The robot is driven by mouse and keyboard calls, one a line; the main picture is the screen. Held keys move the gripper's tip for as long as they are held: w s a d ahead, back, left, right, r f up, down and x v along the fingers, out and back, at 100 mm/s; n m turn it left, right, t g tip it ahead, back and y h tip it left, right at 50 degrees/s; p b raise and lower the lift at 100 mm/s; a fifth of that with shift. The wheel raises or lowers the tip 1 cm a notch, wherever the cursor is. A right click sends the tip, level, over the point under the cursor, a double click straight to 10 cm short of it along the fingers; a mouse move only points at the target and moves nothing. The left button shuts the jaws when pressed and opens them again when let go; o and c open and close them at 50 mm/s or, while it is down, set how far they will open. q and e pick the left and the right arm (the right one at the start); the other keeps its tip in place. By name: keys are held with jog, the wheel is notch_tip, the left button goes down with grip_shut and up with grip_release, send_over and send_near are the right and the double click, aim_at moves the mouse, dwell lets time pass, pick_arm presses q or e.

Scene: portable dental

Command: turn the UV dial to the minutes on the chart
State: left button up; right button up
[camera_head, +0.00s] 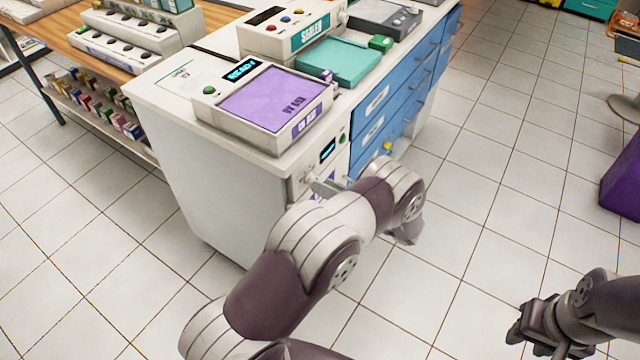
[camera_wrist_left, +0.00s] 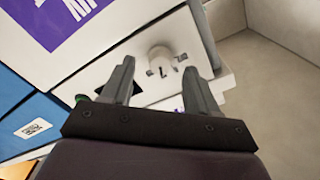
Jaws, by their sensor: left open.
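The UV box (camera_head: 265,100) with a purple lid and a lit READY screen stands on the white cabinet. On the cabinet's front panel are a small display (camera_head: 328,150) and a pale dial (camera_head: 305,179). In the left wrist view the round white dial (camera_wrist_left: 160,58) shows ahead of the open fingers of my left gripper (camera_wrist_left: 158,70), between their tips; contact cannot be told. In the head view my left gripper (camera_head: 325,187) is beside the panel. A sheet (camera_head: 181,77), possibly the chart, lies left of the box, its text unreadable. My right gripper (camera_head: 535,328) is away over the floor.
A scaler unit (camera_head: 290,33) and a teal tray (camera_head: 345,62) stand behind the UV box. Blue drawers (camera_head: 385,118) with protruding handles are right of the panel. A wooden shelf (camera_head: 90,40) is at the left. The tiled floor at the right is mostly clear.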

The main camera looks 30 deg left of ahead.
pick_arm(q)
jog(key=d+b, duration=0.1)
jog(key=d, duration=0.9)
jog(key=shift+s, duration=0.4)
